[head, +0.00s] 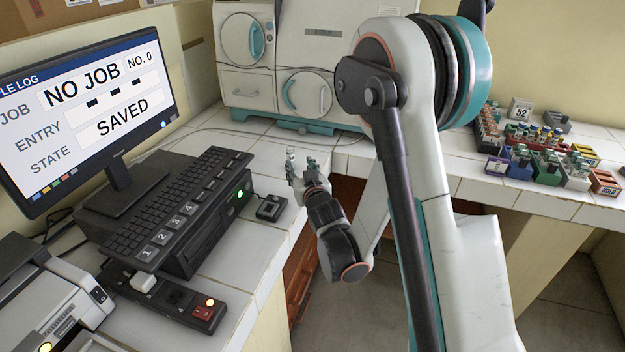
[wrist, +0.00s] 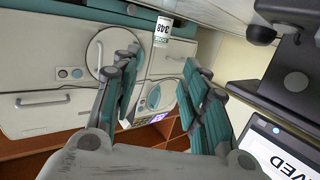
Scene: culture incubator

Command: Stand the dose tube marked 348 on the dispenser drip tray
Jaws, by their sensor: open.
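The tube marked 348 (wrist: 163,31) is a small white-labelled tube with a green band. It shows at the top middle of the wrist view, beyond the open fingers, with its number upside down in the picture. My gripper (wrist: 162,100) is open, its teal finger pads spread apart with nothing clearly between them. In the head view my gripper (head: 302,166) is over the front edge of the tiled counter. I cannot tell there which small part beside the fingertips is the tube. I cannot pick out the drip tray for certain.
A white incubator cabinet (head: 300,55) with round doors stands at the back. A monitor (head: 88,105), keyboard (head: 180,205) and small dark device (head: 270,207) are on the left counter. Coloured racks (head: 545,160) stand on the right counter. My arm hides part of the middle.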

